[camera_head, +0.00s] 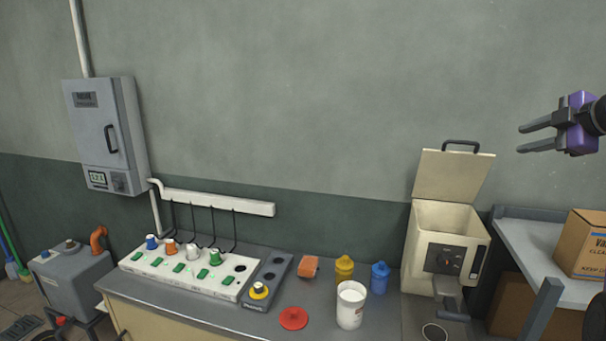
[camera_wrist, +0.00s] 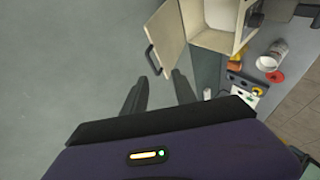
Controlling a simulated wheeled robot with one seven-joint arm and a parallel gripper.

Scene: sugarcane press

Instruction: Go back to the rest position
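My gripper (camera_head: 537,136) is raised at the right of the head view, above the shelf and to the right of the press. Its two dark fingers point left and stand apart with nothing between them. In the wrist view my gripper (camera_wrist: 160,95) also shows its fingers apart and empty, with the press lid beyond them. The cream press (camera_head: 442,225) stands on the grey counter (camera_head: 215,318) with its lid (camera_head: 453,172) raised. The lid's dark handle also shows in the wrist view (camera_wrist: 152,58). My gripper touches nothing in either view.
A white cup (camera_head: 350,306), a red disc (camera_head: 293,318), a yellow container (camera_head: 344,267) and a blue container (camera_head: 380,277) stand on the counter. A white strip (camera_head: 185,272) with plugs lies at left. A cardboard box (camera_head: 583,245) sits on the right shelf (camera_head: 530,250). The air around my gripper is clear.

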